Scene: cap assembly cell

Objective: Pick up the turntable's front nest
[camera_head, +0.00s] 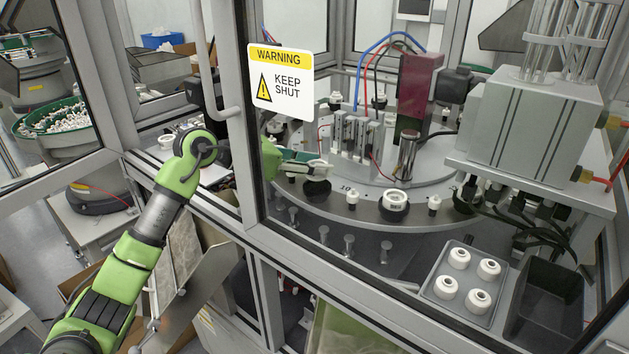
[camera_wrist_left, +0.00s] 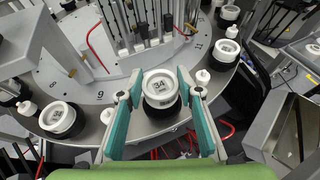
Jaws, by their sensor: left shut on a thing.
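The grey turntable (camera_head: 352,208) carries several black nests with white round pieces around its rim. The front nest (camera_head: 317,188) shows as a dark round base below my left gripper (camera_head: 318,167). In the left wrist view a white round piece (camera_wrist_left: 160,84) with a dark printed code sits over the nest's black base (camera_wrist_left: 163,109). It is between the two teal fingers of my left gripper (camera_wrist_left: 160,93), which are shut on it. The fingers partly hide its sides. I cannot tell whether it is raised off the turntable. My right gripper is not in view.
A glass panel with a warning sign (camera_head: 280,82) and a door handle stands beside my left arm. A neighbouring white piece (camera_head: 395,200) and a small white-topped peg (camera_head: 434,204) are to the right. A grey tray (camera_head: 491,270) holds several white caps.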

